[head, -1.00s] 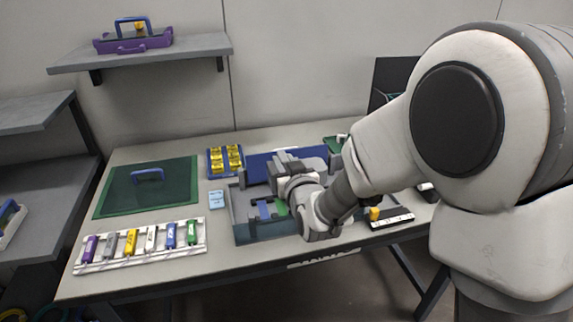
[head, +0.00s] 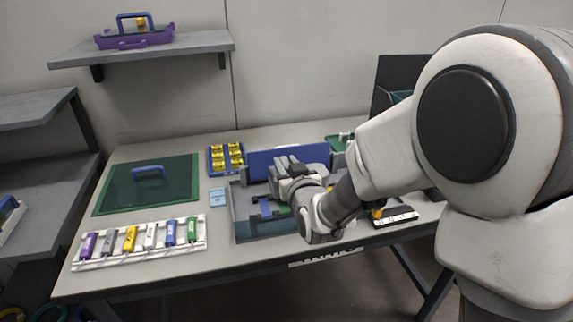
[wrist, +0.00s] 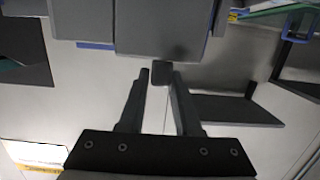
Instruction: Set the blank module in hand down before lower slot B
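My gripper (wrist: 159,73) is at the centre of the wrist view, its two dark fingers on either side of a small dark tab. The tab joins a large grey block, the blank module (wrist: 160,28), which fills the top of that view. The fingers appear shut on the tab. In the head view the grey module (head: 287,163) is at the end of my arm, above the open grey-blue case (head: 240,226) and in front of its raised blue panel (head: 262,160). My wrist hides part of the case. I cannot make out lower slot B.
A white rack (head: 79,264) with several coloured pieces lies front left. A green mat (head: 115,194), a light blue block (head: 217,197) and a blue tray of yellow parts (head: 226,145) lie on the table. A black labelled strip (head: 397,219) is right of the case.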

